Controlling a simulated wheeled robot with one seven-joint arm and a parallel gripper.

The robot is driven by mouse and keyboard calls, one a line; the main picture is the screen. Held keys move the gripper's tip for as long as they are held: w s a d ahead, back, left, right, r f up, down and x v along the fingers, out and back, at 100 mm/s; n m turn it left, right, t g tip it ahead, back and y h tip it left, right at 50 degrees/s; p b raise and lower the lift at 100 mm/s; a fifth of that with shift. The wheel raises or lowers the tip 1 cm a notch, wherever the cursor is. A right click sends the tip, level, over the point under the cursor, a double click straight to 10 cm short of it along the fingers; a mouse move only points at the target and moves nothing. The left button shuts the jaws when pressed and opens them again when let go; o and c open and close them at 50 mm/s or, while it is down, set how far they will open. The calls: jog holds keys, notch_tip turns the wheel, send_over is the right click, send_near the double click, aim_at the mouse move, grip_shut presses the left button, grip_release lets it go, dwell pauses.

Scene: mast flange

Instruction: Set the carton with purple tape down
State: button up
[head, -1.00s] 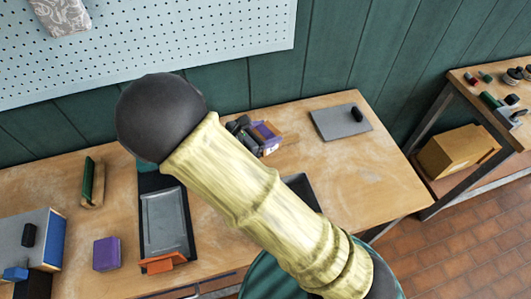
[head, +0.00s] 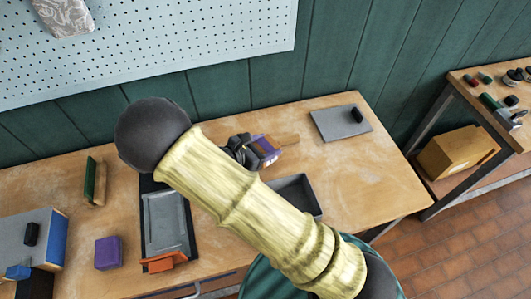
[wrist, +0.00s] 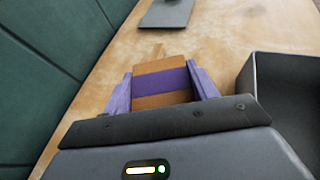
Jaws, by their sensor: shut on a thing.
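The carton with purple tape (wrist: 160,101) is a small brown box with a purple band across its middle, seen in the wrist view between two purple fingers. My gripper (wrist: 162,86) is shut on it, one finger at each side. In the head view my gripper (head: 267,149) is over the back middle of the wooden table, and the carton (head: 287,140) sticks out to its right. The carton's underside is hidden, so I cannot tell whether it touches the table.
A dark open tray (head: 297,195) lies just in front of the gripper, to its right in the wrist view (wrist: 285,80). A grey plate (head: 335,123) with a black object lies beyond, at the back right. Bare wood (head: 370,180) lies right of the tray. A green wall stands behind.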

jog(key=shift+f, duration=2.1)
jog(key=o, duration=1.1)
jog(key=shift+o, duration=0.2)
jog(key=b+v, duration=0.1)
jog(key=v, duration=1.1)
jog(key=shift+b, duration=0.35)
jog(key=shift+w+d+r, duration=0.1)
